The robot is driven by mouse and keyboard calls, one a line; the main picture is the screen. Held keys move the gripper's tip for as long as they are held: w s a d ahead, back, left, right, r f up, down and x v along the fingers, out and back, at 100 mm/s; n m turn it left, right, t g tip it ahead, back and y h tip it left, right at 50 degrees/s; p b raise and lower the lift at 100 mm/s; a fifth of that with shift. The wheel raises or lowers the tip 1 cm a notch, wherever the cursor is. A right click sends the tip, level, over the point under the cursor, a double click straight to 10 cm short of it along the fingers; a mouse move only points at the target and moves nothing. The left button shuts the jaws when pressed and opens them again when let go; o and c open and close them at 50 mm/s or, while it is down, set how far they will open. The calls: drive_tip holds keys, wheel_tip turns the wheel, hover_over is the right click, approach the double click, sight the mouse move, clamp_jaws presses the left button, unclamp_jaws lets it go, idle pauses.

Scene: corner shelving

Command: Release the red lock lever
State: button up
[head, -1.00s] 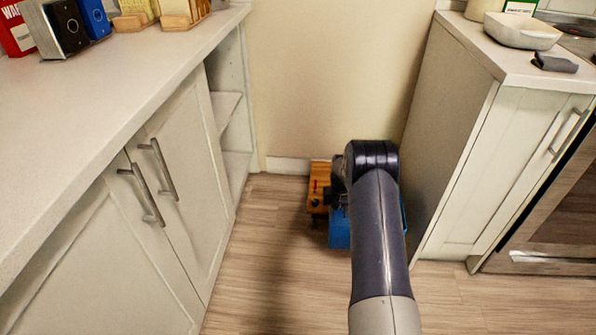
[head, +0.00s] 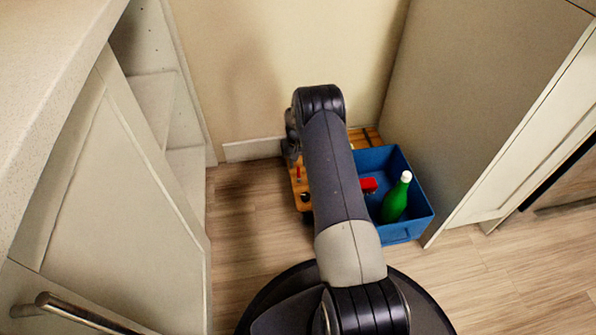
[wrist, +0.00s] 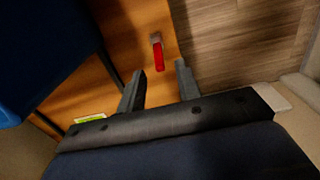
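The red lock lever (wrist: 158,56) stands out from a grey mount on the orange wooden board (wrist: 92,92) in the wrist view, near the board's right edge. In the head view a small red piece (head: 298,172), which looks like the lever, shows on the left part of the wooden board (head: 302,200), just left of my arm. My gripper (wrist: 159,76) is open and empty. Its two fingers point toward the lever, with the lever's lower end in line with the gap between the tips. I cannot tell whether they touch it.
A blue crate (head: 405,232) sits on the right part of the board, holding a green bottle (head: 396,200) and a red item (head: 369,185). A wall is behind. White cabinets (head: 490,110) stand at the right and a counter (head: 45,80) at the left. Floor (head: 240,215) is clear left of the board.

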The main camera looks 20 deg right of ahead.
sight(298, 168)
drive_tip(key=shift+f+b, duration=0.5)
drive_tip(key=shift+f, duration=1.3)
drive_tip(key=shift+c, duration=0.5)
clamp_jaws()
